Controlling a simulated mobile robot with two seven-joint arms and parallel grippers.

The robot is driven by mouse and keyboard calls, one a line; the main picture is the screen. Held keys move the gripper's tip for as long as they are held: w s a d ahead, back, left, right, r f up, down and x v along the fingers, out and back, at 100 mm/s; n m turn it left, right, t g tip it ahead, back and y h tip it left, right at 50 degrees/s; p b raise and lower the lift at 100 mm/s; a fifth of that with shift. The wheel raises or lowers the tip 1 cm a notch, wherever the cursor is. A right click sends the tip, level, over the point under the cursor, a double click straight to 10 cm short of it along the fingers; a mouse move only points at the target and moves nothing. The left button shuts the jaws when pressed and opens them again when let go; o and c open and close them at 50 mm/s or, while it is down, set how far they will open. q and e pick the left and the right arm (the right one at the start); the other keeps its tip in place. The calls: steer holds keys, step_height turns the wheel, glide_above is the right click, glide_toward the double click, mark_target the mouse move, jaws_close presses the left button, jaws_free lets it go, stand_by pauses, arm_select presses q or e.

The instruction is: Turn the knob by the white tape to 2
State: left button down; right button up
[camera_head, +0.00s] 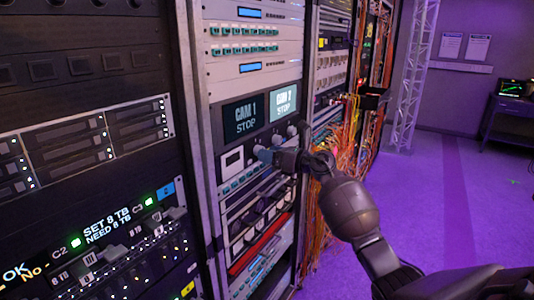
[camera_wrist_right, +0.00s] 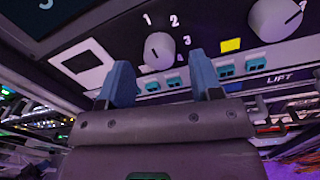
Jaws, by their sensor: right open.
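A pale round knob (camera_wrist_right: 160,50) sits on the panel in the right wrist view, with the marks 1 and 2 above it and 3 and 4 on its right. A small white patch, probably the white tape (camera_wrist_right: 147,69), lies just below it, partly behind a finger. The knob's dark pointer line seems to run to the lower left, away from 2. My right gripper (camera_wrist_right: 165,80) is open, its two blue fingers apart and empty just below the knob. In the head view my right gripper (camera_head: 265,154) is close to the panel. My left gripper is not in view.
A second knob (camera_wrist_right: 277,18) stands to the right, above yellow tape (camera_wrist_right: 231,45). Teal switches line the panel below. Screens (camera_head: 262,113) reading CAM 1 and CAM 2 STOP are above. Orange cables (camera_head: 345,140) hang right of the panel. The purple floor is clear farther right.

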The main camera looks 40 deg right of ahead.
steer(key=shift+w+a, duration=0.3)
steer(key=shift+w, duration=0.25)
steer(key=shift+c, duration=0.4)
steer(key=c, duration=0.8)
steer(key=m+p, duration=0.8)
steer(key=m, duration=0.2)
steer(key=shift+t, duration=0.3)
steer(key=shift+c, duration=0.2)
